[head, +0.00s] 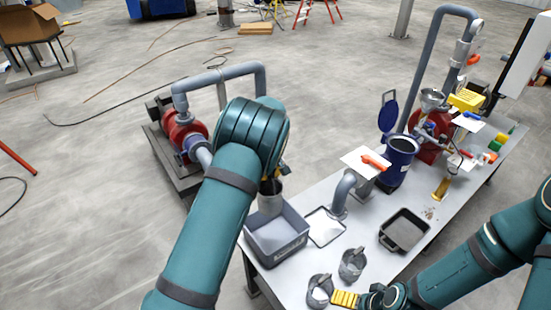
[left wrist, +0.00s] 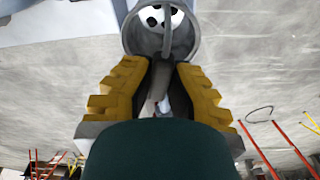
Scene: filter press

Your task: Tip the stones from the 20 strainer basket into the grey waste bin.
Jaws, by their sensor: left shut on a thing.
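My left gripper (head: 279,172) is shut on the handle of a grey strainer basket (head: 269,198). The basket hangs over the back corner of the grey waste bin (head: 263,252), at the table's left end. In the left wrist view the yellow fingers (left wrist: 162,80) close at the handle, and the round basket (left wrist: 163,45) shows dark and white patches inside; I cannot tell whether these are stones. No number is readable on it. My right gripper (head: 344,299) is beside another grey basket (head: 319,291) at the table's front; whether its fingers are open or shut is unclear.
Another grey basket (head: 352,264) stands near the front. A flat white tray (head: 324,227), a grey pipe elbow (head: 343,192) and a dark tray (head: 404,231) are on the table (head: 375,275). A blue vessel (head: 398,162) stands farther back, and a red pump (head: 184,130) beyond the left edge.

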